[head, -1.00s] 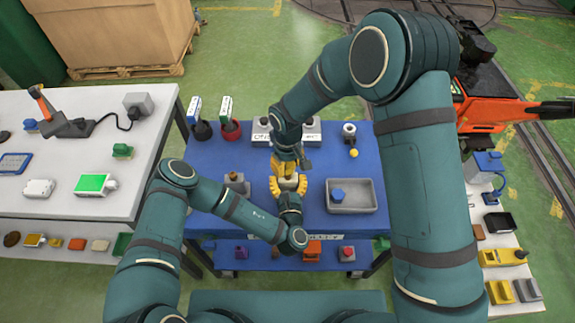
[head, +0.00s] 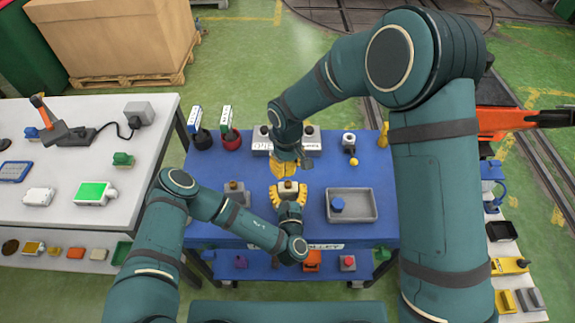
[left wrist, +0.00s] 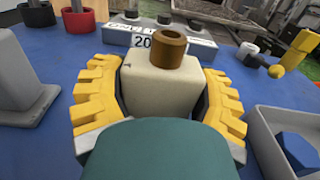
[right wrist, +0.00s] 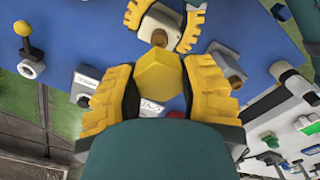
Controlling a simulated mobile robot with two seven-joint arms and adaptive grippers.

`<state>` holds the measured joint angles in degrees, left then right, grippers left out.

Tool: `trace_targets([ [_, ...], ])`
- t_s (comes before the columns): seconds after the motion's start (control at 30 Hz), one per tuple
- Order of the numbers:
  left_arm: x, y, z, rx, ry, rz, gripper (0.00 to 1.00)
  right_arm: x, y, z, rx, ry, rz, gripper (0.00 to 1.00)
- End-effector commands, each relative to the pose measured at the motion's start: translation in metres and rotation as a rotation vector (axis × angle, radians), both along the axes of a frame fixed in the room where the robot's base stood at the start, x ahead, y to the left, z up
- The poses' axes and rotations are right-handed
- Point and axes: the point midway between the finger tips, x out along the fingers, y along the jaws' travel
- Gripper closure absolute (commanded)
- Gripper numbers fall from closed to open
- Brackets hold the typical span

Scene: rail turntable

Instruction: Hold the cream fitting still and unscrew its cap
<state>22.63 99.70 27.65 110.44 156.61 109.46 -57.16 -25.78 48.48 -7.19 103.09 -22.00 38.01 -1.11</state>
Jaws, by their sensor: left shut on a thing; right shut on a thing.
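The cream fitting (left wrist: 150,85) is a pale block with a bare brown threaded stem (left wrist: 170,46) on top, upright on the blue table. My left gripper (head: 289,187) is shut around its sides; the fitting also shows in the right wrist view (right wrist: 157,27). My right gripper (head: 286,168) is behind and above it in the head view. In the right wrist view it is shut on a yellow six-sided cap (right wrist: 158,76), apart from the fitting. The cap is hidden in the head view.
A grey tray (head: 366,212) with a blue six-sided cap (head: 337,205) stands to the right. A grey block with a brown stem (head: 234,194) stands to the left. A labelled grey block (head: 262,144) and a yellow ball-ended part (head: 353,161) stand behind.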

Motion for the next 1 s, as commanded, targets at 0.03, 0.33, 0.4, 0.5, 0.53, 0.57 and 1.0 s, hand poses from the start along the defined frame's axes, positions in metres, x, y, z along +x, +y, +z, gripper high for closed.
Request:
trace_targets([
  [0.03, 0.000, 0.000, 0.000, 0.001, 0.000, 0.001, 0.79, 0.000, 0.000, 0.000, 0.000, 0.000, 0.000, 1.00],
  [0.33, 0.000, 0.000, 0.000, 0.000, 0.000, 0.000, 0.00, 0.000, 0.000, 0.000, 0.001, -0.001, 0.000, 1.00],
  [0.4, 0.000, 0.000, 0.000, 0.000, 0.000, 0.000, 0.00, 0.000, 0.000, 0.000, 0.000, 0.000, 0.000, 1.00],
  [0.5, -0.004, 0.000, 0.000, 0.000, 0.001, -0.001, 0.00, 0.000, 0.000, 0.000, 0.001, -0.001, 0.000, 1.00],
  [0.53, -0.006, -0.001, -0.001, 0.000, 0.002, -0.001, 0.00, 0.000, 0.000, 0.000, 0.001, -0.001, 0.000, 1.00],
  [0.57, -0.009, -0.001, -0.001, 0.000, 0.002, -0.001, 0.00, 0.000, 0.000, 0.000, 0.001, -0.001, 0.000, 1.00],
  [1.0, -0.080, -0.004, -0.003, -0.006, 0.009, 0.002, 0.00, 0.000, 0.000, 0.000, 0.001, -0.001, 0.000, 1.00],
])
